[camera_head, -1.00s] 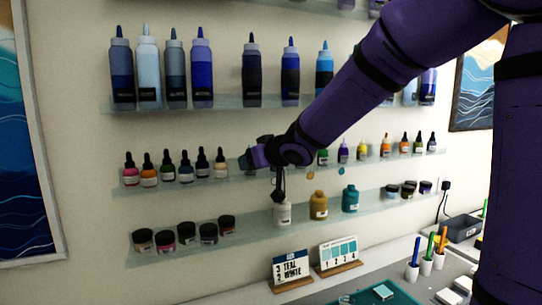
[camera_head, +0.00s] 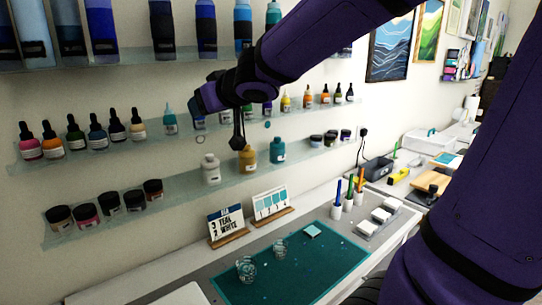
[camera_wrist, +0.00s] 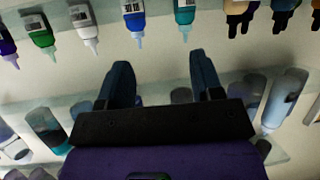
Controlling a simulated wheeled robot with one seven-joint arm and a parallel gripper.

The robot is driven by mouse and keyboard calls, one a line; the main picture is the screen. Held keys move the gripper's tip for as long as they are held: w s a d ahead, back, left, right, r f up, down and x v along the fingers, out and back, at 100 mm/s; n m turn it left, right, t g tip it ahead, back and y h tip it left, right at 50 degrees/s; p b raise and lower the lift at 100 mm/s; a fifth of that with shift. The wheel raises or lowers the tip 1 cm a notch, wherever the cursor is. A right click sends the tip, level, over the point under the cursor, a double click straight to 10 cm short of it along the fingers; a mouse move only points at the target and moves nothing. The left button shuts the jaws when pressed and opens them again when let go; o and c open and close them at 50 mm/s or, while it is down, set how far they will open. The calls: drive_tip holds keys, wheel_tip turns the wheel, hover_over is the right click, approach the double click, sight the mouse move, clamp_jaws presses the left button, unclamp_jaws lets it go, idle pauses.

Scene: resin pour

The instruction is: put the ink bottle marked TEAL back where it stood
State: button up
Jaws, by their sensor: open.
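A small ink bottle with a teal tip (camera_head: 170,118) stands upright on the middle shelf, just right of the dropper bottles; its label is too small to read. In the wrist view, which is upside down, the teal-tipped bottle (camera_wrist: 184,14) is at the top, beside a blue one (camera_wrist: 135,18). My gripper (camera_head: 200,102) is in front of the middle shelf, just right of the teal bottle, hiding part of the row. In the wrist view my gripper (camera_wrist: 160,75) has its fingers apart with nothing between them. The teal bottle is clear of the fingers.
The lower shelf (camera_head: 120,222) holds dark-lidded jars, plus white (camera_head: 211,170), ochre (camera_head: 248,160) and teal (camera_head: 278,150) bottles. Large bottles stand on the upper shelf. Below, a teal mat (camera_head: 300,285) carries two clear cups. A card reads TEAL and WHITE (camera_head: 226,225).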

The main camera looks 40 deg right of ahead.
drive_tip(key=s+d+m+g+h, duration=0.1)
drive_tip(key=s+d+m+h, duration=0.1)
drive_tip(key=s+d+h, duration=0.35)
drive_tip(key=s+a+f+g+y, duration=0.2)
drive_tip(key=s+f+g, duration=0.1)
drive_tip(key=s, duration=0.7)
drive_tip(key=s+a+f+g+y, duration=0.2)
drive_tip(key=s+f+g, duration=0.2)
drive_tip(key=s, duration=0.5)
drive_tip(key=shift+s, duration=0.35)
